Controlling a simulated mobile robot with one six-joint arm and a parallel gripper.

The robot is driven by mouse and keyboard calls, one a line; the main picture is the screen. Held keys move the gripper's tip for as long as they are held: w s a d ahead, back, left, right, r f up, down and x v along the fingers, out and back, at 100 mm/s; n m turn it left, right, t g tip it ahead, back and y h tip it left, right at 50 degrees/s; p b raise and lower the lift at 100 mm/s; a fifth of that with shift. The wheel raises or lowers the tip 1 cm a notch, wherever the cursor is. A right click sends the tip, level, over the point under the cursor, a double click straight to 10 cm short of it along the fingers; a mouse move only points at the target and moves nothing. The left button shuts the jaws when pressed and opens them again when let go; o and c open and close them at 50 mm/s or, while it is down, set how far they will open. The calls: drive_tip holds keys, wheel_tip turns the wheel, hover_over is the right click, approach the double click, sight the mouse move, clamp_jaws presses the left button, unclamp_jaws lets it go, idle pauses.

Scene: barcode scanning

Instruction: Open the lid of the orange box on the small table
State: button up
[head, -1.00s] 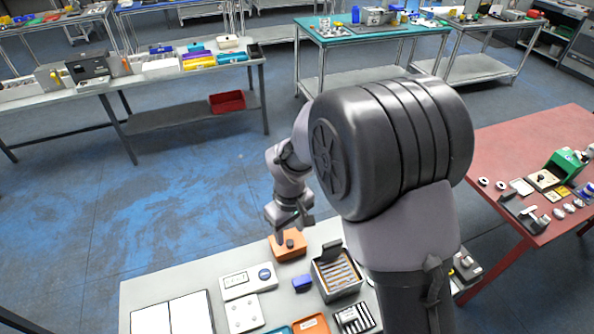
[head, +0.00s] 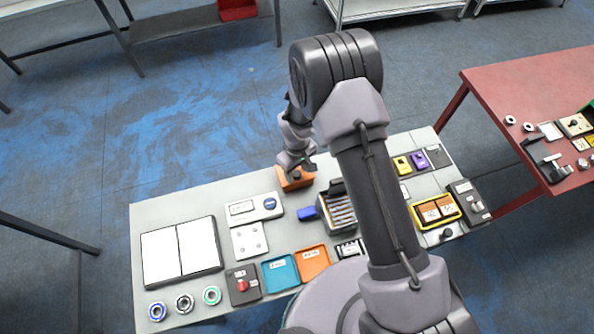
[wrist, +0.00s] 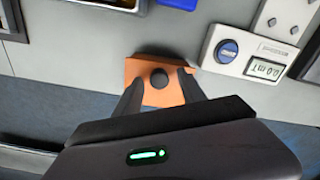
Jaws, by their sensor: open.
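The orange box (head: 296,184) stands near the far edge of the small table (head: 180,195). In the wrist view the box (wrist: 158,98) shows its orange top with a round dark knob (wrist: 159,79) in the middle. My gripper (head: 297,170) is above the box in the head view and hides part of it. In the wrist view my gripper (wrist: 160,80) is open, with one dark finger on each side of the knob. I cannot tell whether the fingers touch the knob or how far above the lid they are. The lid looks closed.
A white device with a blue button (head: 254,208), a blue block (head: 307,213) and a grey slotted box (head: 338,212) stand near the orange box. Trays (head: 280,273) and a two-panel board (head: 181,252) lie nearer. Floor lies beyond the table's far edge.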

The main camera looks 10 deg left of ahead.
drive_tip(key=shift+w+f, duration=0.1)
drive_tip(key=shift+f, duration=0.2)
clamp_jaws()
idle(1.3)
